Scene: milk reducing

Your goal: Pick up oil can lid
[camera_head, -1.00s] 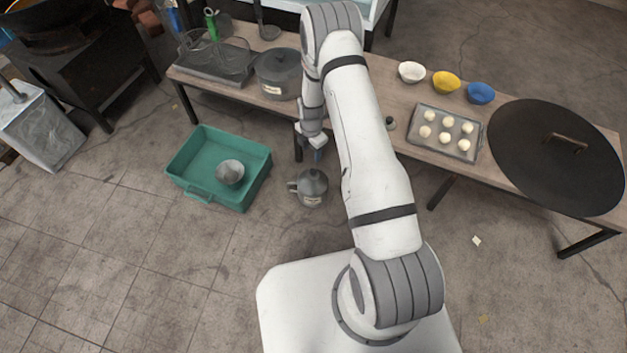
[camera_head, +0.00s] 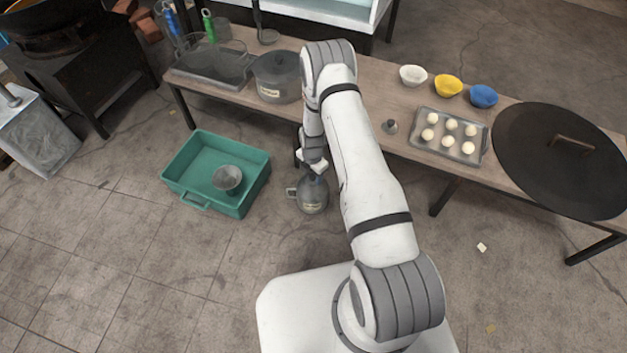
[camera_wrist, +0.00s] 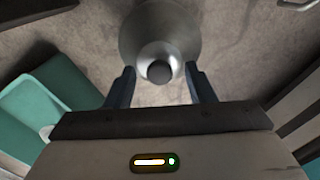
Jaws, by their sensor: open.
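The oil can (camera_head: 313,197) is a grey metal can with a side handle, standing on the floor between the green crate and my base. In the wrist view the oil can (camera_wrist: 190,28) is seen from above. Its lid (camera_wrist: 159,70), with a dark round knob, lies between my fingertips. My gripper (camera_wrist: 160,80) is open, one finger on each side of the lid, with gaps visible on both sides. In the head view my gripper (camera_head: 315,167) is above the can and hides its top.
The green crate (camera_head: 183,195) with a metal bowl (camera_head: 227,178) inside sits left of the can. The wooden table (camera_head: 220,88) behind carries a lidded pot (camera_head: 277,77), a tray of white balls (camera_head: 424,155), bowls and a large black lid (camera_head: 520,165). Floor in front is mostly clear.

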